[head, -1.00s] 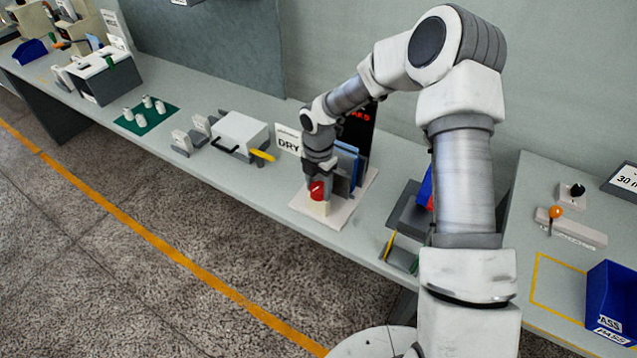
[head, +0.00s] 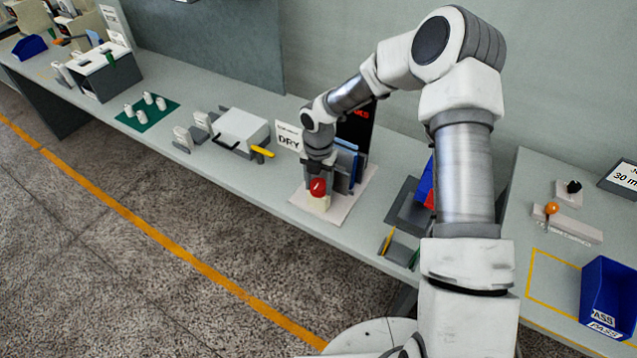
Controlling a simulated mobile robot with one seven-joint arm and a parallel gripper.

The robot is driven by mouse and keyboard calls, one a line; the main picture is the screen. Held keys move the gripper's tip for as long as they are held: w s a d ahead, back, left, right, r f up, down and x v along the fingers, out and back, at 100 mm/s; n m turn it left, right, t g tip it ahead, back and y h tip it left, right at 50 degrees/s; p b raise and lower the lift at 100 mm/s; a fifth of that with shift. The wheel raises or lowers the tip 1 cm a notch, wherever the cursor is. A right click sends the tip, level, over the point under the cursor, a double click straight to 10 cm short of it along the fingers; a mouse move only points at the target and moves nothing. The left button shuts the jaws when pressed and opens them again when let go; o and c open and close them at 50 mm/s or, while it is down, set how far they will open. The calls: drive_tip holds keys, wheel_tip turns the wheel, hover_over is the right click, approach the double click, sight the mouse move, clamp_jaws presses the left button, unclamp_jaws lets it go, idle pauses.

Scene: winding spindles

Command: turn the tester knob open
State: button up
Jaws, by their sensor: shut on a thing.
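A red knob (head: 317,187) sits on top of a small cream block (head: 318,203) on a pale board (head: 347,211) on the long bench. My gripper (head: 320,178) points down over the red knob and is shut on it. The knob's front shows below the gripper; its far side and part of the fingers are hidden. A dark upright panel with red lettering (head: 356,128) stands behind my wrist, partly covered by the arm.
Grey and blue plates (head: 346,160) stand close right of the gripper. A white box with a yellow handle (head: 241,131) and a DRY sign (head: 288,138) are to the left. A grey tray (head: 407,212) lies right. The bench front left of the board is clear.

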sight(318, 184)
drive_tip(key=o, duration=1.4)
drive_tip(key=shift+r, duration=0.1)
wheel_tip(318, 184, up, 17)
drive_tip(key=shift+r, duration=0.15)
